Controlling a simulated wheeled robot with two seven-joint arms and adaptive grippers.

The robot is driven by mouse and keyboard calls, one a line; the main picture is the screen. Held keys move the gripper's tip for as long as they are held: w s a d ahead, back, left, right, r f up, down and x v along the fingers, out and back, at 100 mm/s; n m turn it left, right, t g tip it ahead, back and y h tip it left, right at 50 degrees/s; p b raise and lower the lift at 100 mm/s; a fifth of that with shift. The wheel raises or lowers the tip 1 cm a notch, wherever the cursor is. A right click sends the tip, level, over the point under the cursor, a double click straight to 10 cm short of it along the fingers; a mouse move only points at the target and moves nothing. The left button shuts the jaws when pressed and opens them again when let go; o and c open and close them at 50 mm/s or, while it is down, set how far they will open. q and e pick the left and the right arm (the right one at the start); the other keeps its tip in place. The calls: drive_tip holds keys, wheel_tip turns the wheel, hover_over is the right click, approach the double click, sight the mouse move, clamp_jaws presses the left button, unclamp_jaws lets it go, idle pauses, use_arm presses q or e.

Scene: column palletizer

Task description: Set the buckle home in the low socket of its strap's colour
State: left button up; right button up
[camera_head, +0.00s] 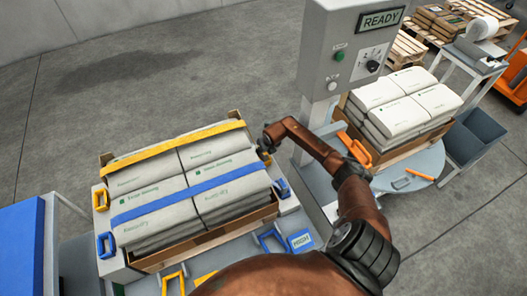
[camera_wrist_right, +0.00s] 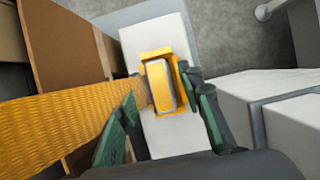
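The bag stack carries a yellow strap (camera_head: 175,150) and a blue strap (camera_head: 190,198). I cannot tell whether the fingers press on anything. In the head view this gripper (camera_head: 266,143) is at the strap's right end. My left gripper is out of view.
Blue brackets (camera_head: 106,245) (camera_head: 282,188) and yellow brackets (camera_head: 101,199) (camera_head: 174,284) sit around the stack. A blue HIGH label (camera_head: 301,240) is at the front right. A grey control post (camera_head: 325,60) reading READY stands close behind my right arm. Another bag stack (camera_head: 400,105) is farther right.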

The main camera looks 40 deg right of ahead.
drive_tip(key=shift+r, duration=0.1)
drive_tip(key=shift+r, duration=0.25)
drive_tip(key=p+v, duration=0.3)
drive_tip(key=v, duration=0.8)
drive_tip(key=shift+r, duration=0.3)
drive_tip(key=shift+s, duration=0.15)
